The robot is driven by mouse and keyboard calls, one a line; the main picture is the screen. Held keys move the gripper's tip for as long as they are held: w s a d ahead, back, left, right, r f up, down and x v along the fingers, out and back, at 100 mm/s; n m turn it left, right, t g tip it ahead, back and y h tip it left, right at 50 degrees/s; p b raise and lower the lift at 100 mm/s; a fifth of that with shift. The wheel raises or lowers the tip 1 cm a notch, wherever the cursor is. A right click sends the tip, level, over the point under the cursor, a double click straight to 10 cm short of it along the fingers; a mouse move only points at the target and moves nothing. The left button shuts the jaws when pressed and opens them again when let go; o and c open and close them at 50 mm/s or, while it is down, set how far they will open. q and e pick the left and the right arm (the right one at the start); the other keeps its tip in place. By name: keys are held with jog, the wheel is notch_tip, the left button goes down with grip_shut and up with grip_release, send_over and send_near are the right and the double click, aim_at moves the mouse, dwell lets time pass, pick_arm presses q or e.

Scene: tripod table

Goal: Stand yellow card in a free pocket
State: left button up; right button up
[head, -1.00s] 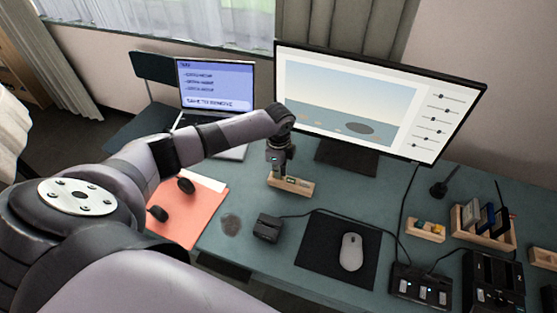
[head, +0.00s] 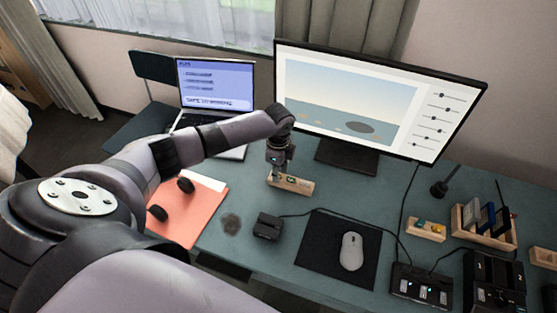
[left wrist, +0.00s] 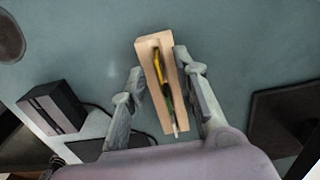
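A small wooden holder (head: 301,187) stands on the desk in front of the monitor; it also shows in the left wrist view (left wrist: 150,46). In the wrist view a thin yellow card (left wrist: 158,64) shows edge-on at its slot, beside a dark green edge and a whitish one. It appears to stand in the holder, but its depth is hard to tell. My left gripper (head: 279,168) is just above the holder. In the wrist view its fingers (left wrist: 160,66) are spread apart, one on each side of the holder, with gaps. My right gripper is not in view.
A second small wooden holder (head: 425,231) and a wooden rack (head: 487,238) with dark and blue upright items stand at the right. A mouse (head: 352,251) on a black pad, a small black box (head: 268,226) and cables lie nearer. The monitor (head: 380,100) and laptop (head: 214,88) stand behind.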

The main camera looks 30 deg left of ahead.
pick_arm(q)
notch_tip(320, 180, up, 12)
dwell(0.4)
jog(key=shift+f, duration=0.15)
dwell(0.3)
